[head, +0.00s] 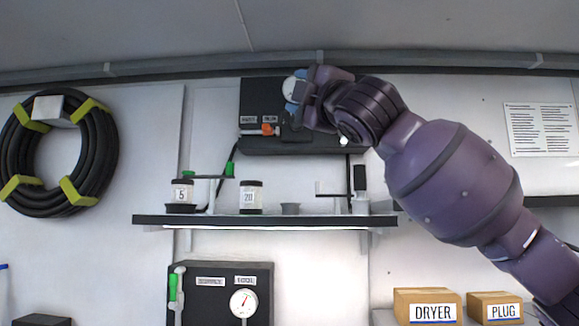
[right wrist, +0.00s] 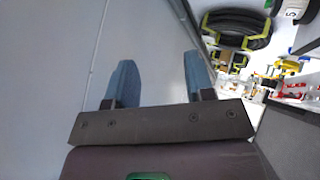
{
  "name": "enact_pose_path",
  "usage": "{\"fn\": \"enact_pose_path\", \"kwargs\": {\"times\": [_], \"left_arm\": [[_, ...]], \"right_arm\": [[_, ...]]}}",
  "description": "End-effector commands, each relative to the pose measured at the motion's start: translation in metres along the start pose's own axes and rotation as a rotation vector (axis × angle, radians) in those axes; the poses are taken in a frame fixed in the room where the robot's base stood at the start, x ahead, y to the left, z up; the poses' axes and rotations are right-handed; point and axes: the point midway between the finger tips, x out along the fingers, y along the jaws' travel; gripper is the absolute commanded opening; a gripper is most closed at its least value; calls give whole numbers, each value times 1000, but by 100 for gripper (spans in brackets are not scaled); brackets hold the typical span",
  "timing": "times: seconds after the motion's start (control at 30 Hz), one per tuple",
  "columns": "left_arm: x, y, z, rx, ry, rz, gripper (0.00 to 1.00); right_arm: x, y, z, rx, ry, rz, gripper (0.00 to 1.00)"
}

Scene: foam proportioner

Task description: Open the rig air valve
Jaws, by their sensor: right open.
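Two fittings with handles show in the head view, and the small labels are too blurred for me to tell which is the rig air valve. A lower black panel (head: 220,308) carries a lever with a green grip (head: 173,288) at its left and a round white gauge (head: 244,303). An upper black panel (head: 268,92) carries an orange handle (head: 268,129) on a small fitting. My right gripper (head: 293,95) is in front of the upper panel, above and right of the orange handle. In the right wrist view its blue fingers (right wrist: 160,65) are apart with nothing between them. My left gripper is out of view.
A shelf (head: 265,220) between the panels holds dark jars (head: 251,196), cups and a green-tipped stand. A black hose coil (head: 58,155) hangs at left. DRYER (head: 427,306) and PLUG (head: 495,307) boxes stand lower right.

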Motion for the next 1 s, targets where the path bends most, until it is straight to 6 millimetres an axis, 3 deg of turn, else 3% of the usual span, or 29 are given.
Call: {"fn": "enact_pose_path", "kwargs": {"times": [0.03,0.1,0.47,0.77,1.0], "left_arm": [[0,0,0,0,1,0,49],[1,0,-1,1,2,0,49],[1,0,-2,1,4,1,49],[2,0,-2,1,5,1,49],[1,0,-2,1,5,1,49]], "right_arm": [[-3,-26,8,64,8,-13,49],[-8,-55,16,148,17,-21,49],[-57,-196,62,532,2,-66,49],[-124,-304,99,791,-83,-93,49],[-194,-382,124,954,-192,-108,49]]}}
